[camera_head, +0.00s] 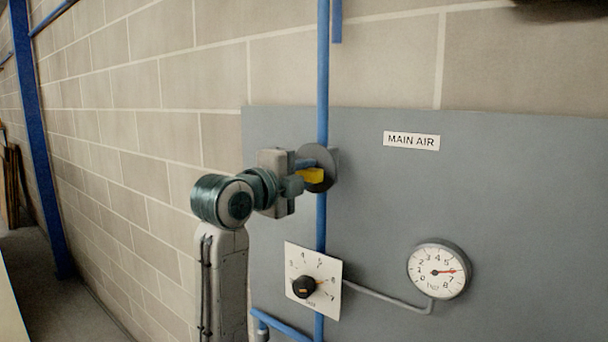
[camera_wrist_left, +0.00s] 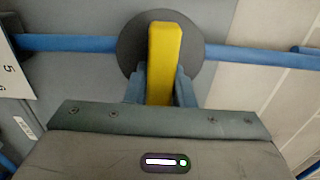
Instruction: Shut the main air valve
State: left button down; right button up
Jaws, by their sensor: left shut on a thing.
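The main air valve has a yellow lever handle (camera_head: 312,175) in front of a dark round disc (camera_head: 329,168) on a vertical blue pipe. In the left wrist view the yellow handle (camera_wrist_left: 163,55) lies across the blue pipe (camera_wrist_left: 255,57), roughly at right angles to it. My left gripper (camera_head: 299,176) is shut on the handle, with one finger on each side; in the left wrist view its fingers (camera_wrist_left: 160,86) flank the handle's near part. A "MAIN AIR" label (camera_head: 411,141) is on the panel to the upper right. My right gripper is not in view.
A grey panel (camera_head: 500,190) is on the block wall. Below the valve is a white dial plate (camera_head: 325,262) with a black knob (camera_head: 304,287). A round gauge (camera_head: 438,270) at the right has its red needle near 6. A blue post (camera_head: 35,130) stands at the left.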

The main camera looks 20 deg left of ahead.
pick_arm(q)
jog(key=c, duration=1.3)
grip_release()
jog(key=shift+f, duration=0.1)
jog(key=shift+o, duration=0.3)
jog(key=shift+s, duration=0.1)
jog(key=shift+s+a+b, duration=0.15)
jog(key=shift+s+b, duration=0.2)
jog(key=b+v, duration=0.3)
jog(key=v, duration=0.7)
jog(key=shift+b, duration=0.4)
